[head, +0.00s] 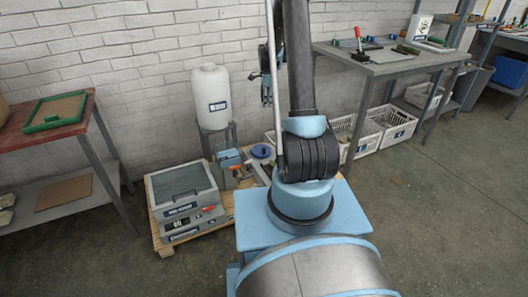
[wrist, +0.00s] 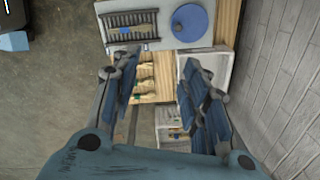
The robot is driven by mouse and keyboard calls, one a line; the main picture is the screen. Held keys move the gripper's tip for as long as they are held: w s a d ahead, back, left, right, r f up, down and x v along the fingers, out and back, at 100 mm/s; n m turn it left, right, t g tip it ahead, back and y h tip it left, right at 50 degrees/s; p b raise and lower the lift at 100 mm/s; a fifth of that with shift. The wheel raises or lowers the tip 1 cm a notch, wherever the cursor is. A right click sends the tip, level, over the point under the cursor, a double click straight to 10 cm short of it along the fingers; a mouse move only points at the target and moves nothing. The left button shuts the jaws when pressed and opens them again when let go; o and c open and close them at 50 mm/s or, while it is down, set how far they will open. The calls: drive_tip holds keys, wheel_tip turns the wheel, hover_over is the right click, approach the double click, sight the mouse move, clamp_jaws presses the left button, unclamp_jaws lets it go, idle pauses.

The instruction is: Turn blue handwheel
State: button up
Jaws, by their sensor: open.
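The blue handwheel (wrist: 188,22) is a flat round disc on a pale grey plate, at the top of the wrist view. It also shows in the head view as a small blue disc (head: 261,150), left of my arm. My gripper (wrist: 160,88) is open and empty, its two dark blue fingers spread wide. In the wrist view the wheel lies beyond the fingertips, apart from them. In the head view my arm hides part of the area beside the wheel, and my gripper is only partly visible.
A dark slatted rack (wrist: 130,27) sits beside the wheel. Pale wooden pieces (wrist: 145,80) lie between the fingers in view. A grey machine box (head: 182,195) and a white drum (head: 211,97) stand nearby.

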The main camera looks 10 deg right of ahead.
drive_tip(key=w+f+m, duration=0.3)
drive_tip(key=w+f, duration=0.3)
drive_tip(key=f, duration=0.5)
drive_tip(key=m, duration=0.2)
hover_over(264, 149)
drive_tip(key=w, duration=0.1)
wheel_tip(264, 149, down, 9)
drive_tip(key=shift+m, duration=0.3)
wheel_tip(264, 149, down, 18)
drive_tip(key=shift+w+d+r, duration=0.1)
drive_tip(key=shift+c, duration=0.2)
clamp_jaws()
